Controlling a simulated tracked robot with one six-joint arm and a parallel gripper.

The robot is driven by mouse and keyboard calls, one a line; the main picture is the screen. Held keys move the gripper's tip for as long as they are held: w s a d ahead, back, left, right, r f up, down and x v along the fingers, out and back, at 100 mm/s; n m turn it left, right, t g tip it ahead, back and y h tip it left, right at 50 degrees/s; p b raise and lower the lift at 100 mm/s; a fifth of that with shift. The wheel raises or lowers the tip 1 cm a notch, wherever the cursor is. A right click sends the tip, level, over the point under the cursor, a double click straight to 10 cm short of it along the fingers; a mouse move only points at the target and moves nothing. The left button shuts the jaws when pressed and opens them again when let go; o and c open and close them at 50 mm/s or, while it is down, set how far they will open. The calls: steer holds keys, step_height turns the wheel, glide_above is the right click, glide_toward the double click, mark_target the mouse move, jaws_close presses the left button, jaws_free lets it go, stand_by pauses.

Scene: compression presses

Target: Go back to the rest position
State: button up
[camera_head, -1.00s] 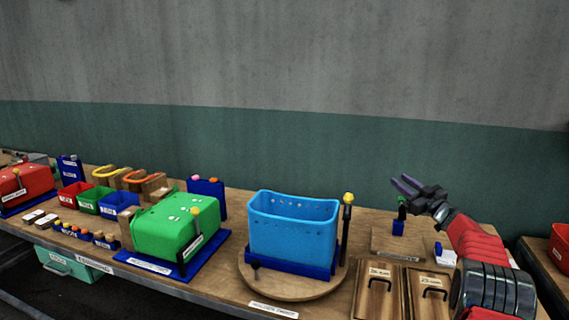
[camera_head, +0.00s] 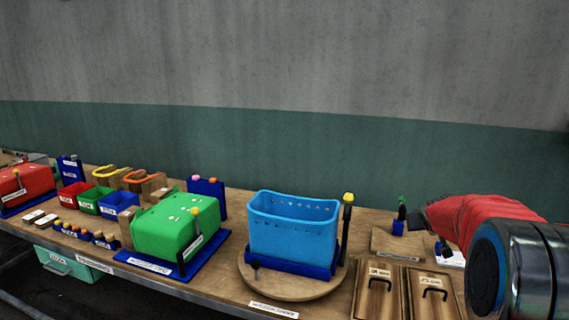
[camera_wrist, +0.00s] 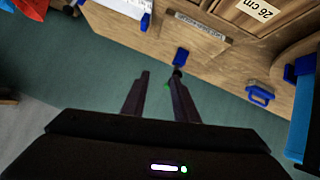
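My gripper (camera_wrist: 159,76) shows in the wrist view with its two dark fingers apart and nothing between them. It points over the bench, with the green wall below. A small blue holder (camera_head: 398,228) with a dark, green-topped tool stands on the bench just left of the arm. A blue holder also shows beyond the fingertips in the wrist view (camera_wrist: 180,57).
A blue bin (camera_head: 292,232) sits on a round wooden turntable (camera_head: 262,287) with a yellow-tipped lever. A green press (camera_head: 172,228) and a red press (camera_head: 20,187) stand left. Two wooden lidded boxes (camera_head: 378,292) lie at the front right. The space above the bench is clear.

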steer(key=s+a+g+y, duration=0.1)
steer(key=s+a, duration=0.8)
steer(key=s, duration=0.5)
steer(key=s+a+n+g+y, duration=0.1)
steer(key=s+a+g+y, duration=0.1)
steer(key=s+a, duration=0.7)
steer(key=s+a+g+y, duration=0.1)
steer(key=s+a, duration=0.8)
steer(key=s, duration=1.1)
steer(key=shift+s+f+y, duration=0.15)
steer(key=shift+s+y, duration=0.15)
